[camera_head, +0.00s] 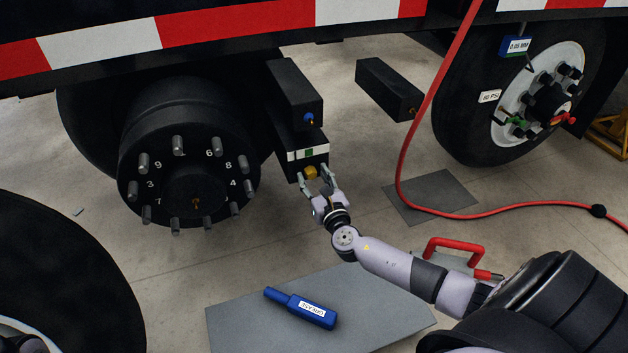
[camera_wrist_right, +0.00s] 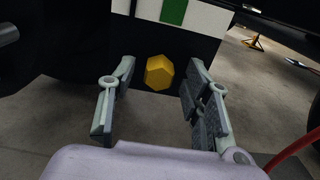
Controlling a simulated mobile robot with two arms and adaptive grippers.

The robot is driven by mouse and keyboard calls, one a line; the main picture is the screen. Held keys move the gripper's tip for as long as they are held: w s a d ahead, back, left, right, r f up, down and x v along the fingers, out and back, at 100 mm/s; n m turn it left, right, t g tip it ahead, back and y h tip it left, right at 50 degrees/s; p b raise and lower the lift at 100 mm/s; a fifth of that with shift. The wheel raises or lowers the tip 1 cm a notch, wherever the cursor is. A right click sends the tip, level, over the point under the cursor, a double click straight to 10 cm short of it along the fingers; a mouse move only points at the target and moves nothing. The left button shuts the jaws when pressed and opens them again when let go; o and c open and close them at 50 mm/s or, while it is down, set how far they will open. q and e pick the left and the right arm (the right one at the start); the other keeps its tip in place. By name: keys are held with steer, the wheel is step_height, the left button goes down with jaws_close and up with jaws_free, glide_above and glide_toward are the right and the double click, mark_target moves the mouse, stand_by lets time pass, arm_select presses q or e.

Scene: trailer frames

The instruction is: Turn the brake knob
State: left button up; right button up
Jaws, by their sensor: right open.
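The brake knob (camera_head: 311,172) is a small yellow faceted knob on the lower front of a black box (camera_head: 287,147) under the trailer. A white label with a green mark sits above it. My right gripper (camera_head: 316,178) is open, with its fingers either side of the knob in the head view. In the right wrist view the knob (camera_wrist_right: 159,72) shows between the two open fingertips (camera_wrist_right: 157,80), a little nearer the left finger. I cannot tell whether either finger touches it. My left gripper is not in view.
A wheel hub with numbered studs (camera_head: 190,160) is left of the box. Another black box (camera_head: 388,88) hangs to the right. A red hose (camera_head: 430,100) runs down past the right wheel (camera_head: 520,90). A blue grease tool (camera_head: 300,308) lies on a grey mat (camera_head: 370,310).

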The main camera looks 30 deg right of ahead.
jaws_close()
stand_by(0.7)
